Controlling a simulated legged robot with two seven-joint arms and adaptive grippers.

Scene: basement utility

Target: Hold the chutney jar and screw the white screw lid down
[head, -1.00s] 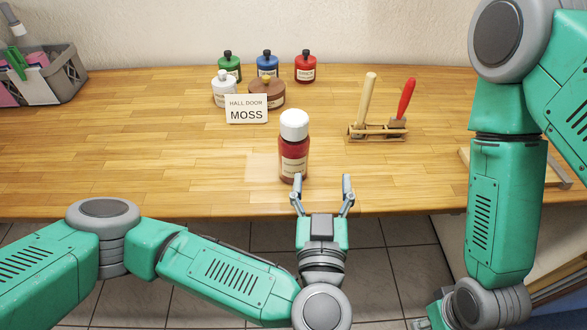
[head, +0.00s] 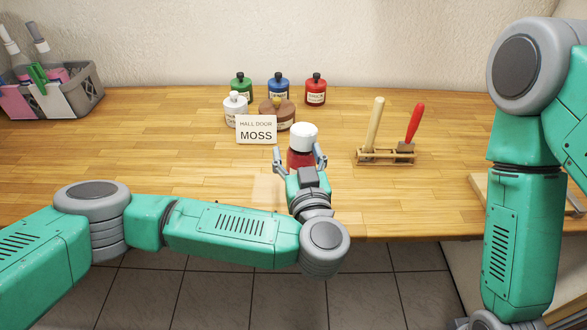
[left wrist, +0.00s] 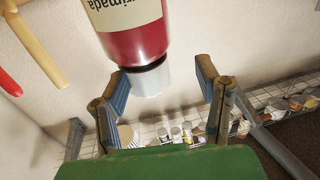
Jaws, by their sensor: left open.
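The chutney jar (head: 299,161) stands upright on the wooden bench, dark red with a white screw lid (head: 303,136) on top. My right gripper is out of frame.
A MOSS sign (head: 256,130) stands behind the jar, with several paint bottles around it. A rack (head: 386,157) with a red-handled tool and a wooden-handled one is to the right. A grey basket (head: 55,92) is at far left. Bare bench lies left of the jar.

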